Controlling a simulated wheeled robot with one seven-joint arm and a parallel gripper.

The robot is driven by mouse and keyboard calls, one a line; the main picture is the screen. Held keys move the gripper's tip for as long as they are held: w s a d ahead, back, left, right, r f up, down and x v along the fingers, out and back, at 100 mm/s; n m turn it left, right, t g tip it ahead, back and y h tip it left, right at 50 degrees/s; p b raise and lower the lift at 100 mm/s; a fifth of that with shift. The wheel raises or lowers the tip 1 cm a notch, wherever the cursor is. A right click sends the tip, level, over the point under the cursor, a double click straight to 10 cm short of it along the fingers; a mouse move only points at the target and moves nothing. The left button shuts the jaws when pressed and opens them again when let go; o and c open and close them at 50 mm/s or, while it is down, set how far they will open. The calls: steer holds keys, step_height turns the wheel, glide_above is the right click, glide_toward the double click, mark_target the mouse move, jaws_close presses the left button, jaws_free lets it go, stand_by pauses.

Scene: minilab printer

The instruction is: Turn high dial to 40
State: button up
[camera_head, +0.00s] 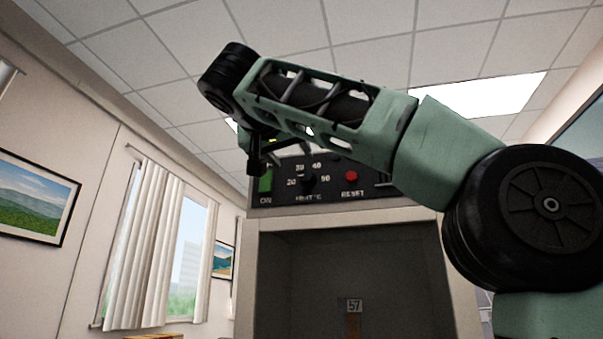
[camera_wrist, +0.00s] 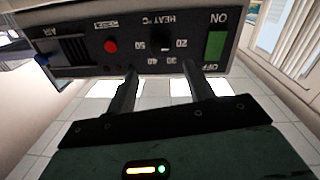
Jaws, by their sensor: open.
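The black dial (camera_head: 308,184) is on a dark control panel (camera_head: 375,192), with numbers from 20 to 50 around it and the label HEAT °C below. No label reading "high" is legible. In the wrist view the panel appears upside down, and the dark dial (camera_wrist: 161,43) lies ahead, between the lines of my two fingers. Its pointer setting is too dark to tell. My gripper (camera_wrist: 159,72) is open and empty, its fingers spread on either side of the dial's line, apparently short of the knob. In the head view my gripper (camera_head: 262,158) is in front of the panel's upper left, partly hiding it.
A green ON/OFF switch (camera_head: 265,184) is left of the dial and a red RESET button (camera_head: 351,176) is right of it. A slider marked AIR (camera_wrist: 70,50) shows in the wrist view. Below the panel is an open chamber (camera_head: 300,270) with a tag marked 57 (camera_head: 354,305).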

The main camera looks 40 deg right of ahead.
mark_target(305, 175)
steer(key=p+x, duration=0.1)
steer(key=x, duration=0.7)
steer(key=shift+w+d, duration=0.1)
steer(key=shift+w, duration=0.05)
steer(key=c, duration=1)
